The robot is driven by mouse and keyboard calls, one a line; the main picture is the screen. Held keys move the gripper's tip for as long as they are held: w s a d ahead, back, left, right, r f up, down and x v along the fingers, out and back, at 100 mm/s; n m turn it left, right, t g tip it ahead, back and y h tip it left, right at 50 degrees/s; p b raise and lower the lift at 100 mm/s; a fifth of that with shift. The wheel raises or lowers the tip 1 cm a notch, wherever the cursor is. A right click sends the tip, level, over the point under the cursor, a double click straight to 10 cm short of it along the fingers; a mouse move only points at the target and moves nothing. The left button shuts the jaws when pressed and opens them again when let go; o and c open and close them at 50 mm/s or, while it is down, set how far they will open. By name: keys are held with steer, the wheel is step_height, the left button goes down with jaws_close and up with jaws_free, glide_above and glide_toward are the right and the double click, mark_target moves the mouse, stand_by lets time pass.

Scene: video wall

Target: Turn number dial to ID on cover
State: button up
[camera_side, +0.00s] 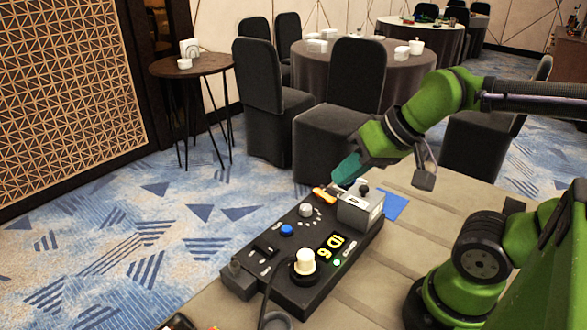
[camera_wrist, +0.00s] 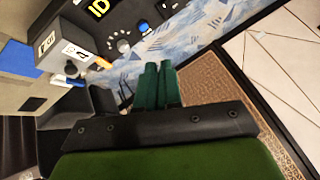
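A black control box (camera_side: 262,292) bears a grey dial (camera_side: 306,210) ringed by pale dots, and a lit yellow display (camera_side: 330,246) showing "ID" and a digit like 6 or 9. The dial also shows in the wrist view (camera_wrist: 123,46). A grey cover (camera_side: 352,212) stands at the box's far right end; its label (camera_wrist: 47,43) is too small to read surely. My gripper (camera_side: 346,170) is above and behind the box's far end, near the cover, touching nothing visible. In the wrist view its green fingers (camera_wrist: 158,88) lie side by side with nothing between them.
On the box are a blue button (camera_side: 287,230), a cream knob (camera_side: 304,262) and a black switch (camera_side: 265,250). An orange handle (camera_side: 324,194) sticks out beside the cover. A black cable runs off the front. A blue patch (camera_side: 393,205) lies on the table right of the box.

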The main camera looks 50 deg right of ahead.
steer(key=shift+o, duration=1.2)
steer(key=shift+w+f, duration=0.1)
steer(key=shift+f, duration=0.2)
steer(key=o, duration=0.7)
steer(key=w, duration=0.1)
steer(key=w+d+g, duration=0.1)
steer(key=w, duration=0.1)
steer(key=w+f+m+g, duration=0.1)
steer(key=shift+w+d, duration=0.35)
steer(key=m+g+h, duration=0.2)
steer(key=m+g, duration=0.3)
steer(key=m, duration=0.3)
glide_above(306, 207)
step_height(306, 207, down, 17)
steer(key=shift+r, duration=0.1)
steer(key=c, duration=1)
